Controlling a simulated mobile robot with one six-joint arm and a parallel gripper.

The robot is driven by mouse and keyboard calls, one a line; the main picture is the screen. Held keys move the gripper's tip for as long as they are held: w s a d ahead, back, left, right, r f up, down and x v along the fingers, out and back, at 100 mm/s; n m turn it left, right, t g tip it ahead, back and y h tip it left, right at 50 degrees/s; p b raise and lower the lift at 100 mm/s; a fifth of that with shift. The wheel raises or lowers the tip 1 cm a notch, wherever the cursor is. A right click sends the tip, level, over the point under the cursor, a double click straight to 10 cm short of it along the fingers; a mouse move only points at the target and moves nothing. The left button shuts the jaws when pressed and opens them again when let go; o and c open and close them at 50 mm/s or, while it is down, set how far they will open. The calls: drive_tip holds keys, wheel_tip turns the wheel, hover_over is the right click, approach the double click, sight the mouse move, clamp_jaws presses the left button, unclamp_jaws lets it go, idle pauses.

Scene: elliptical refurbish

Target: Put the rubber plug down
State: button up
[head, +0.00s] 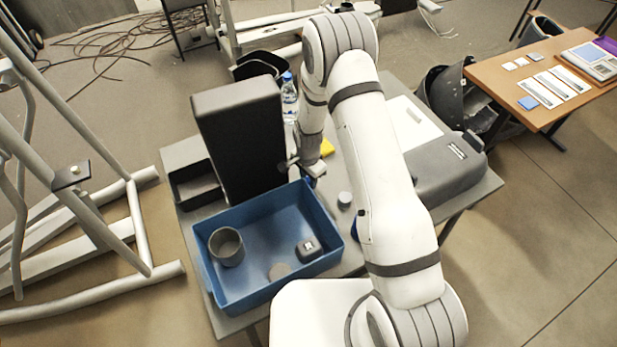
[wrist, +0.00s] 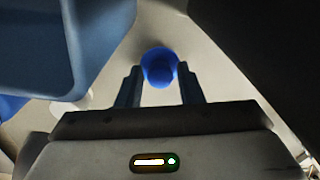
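The rubber plug (wrist: 160,66) is a small round blue piece, seen between my fingertips in the wrist view. My gripper (wrist: 160,75) has one dark finger on each side, and both tips appear to touch it. In the head view my gripper (head: 312,171) is low between the black upright box and the blue bin, and my arm and wrist hide most of the plug. I cannot tell whether the plug touches the grey table (head: 485,192).
The blue bin (head: 250,293) holds a grey cup (head: 226,246) and a small dark block (head: 308,250). A tall black box (head: 240,140) stands close to my gripper. A small pale cylinder (head: 345,199) and a yellow piece (head: 327,147) are nearby. A grey case (head: 445,170) is at right.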

drive_tip(key=shift+o, duration=1)
drive_tip(key=shift+r, duration=0.2)
wheel_tip(320, 180, up, 12)
drive_tip(key=b, duration=0.3)
wheel_tip(320, 180, up, 10)
drive_tip(key=n, duration=0.2)
hover_over(308, 179)
drive_tip(key=s+d, duration=0.3)
drive_tip(key=d, duration=0.1)
drive_tip(key=s+d+r+n+t, duration=0.1)
drive_tip(key=s+d+r+n, duration=0.3)
drive_tip(key=s+r, duration=0.4)
drive_tip(key=s+d+r+n+t, duration=0.2)
drive_tip(key=s+d+r, duration=0.4)
drive_tip(key=s, duration=0.7)
wheel_tip(308, 179, up, 2)
drive_tip(key=shift+s+d+r+n, duration=0.1)
drive_tip(key=shift+s+d+n, duration=0.15)
drive_tip(key=shift+n, duration=0.65)
drive_tip(key=shift+s+a, duration=0.1)
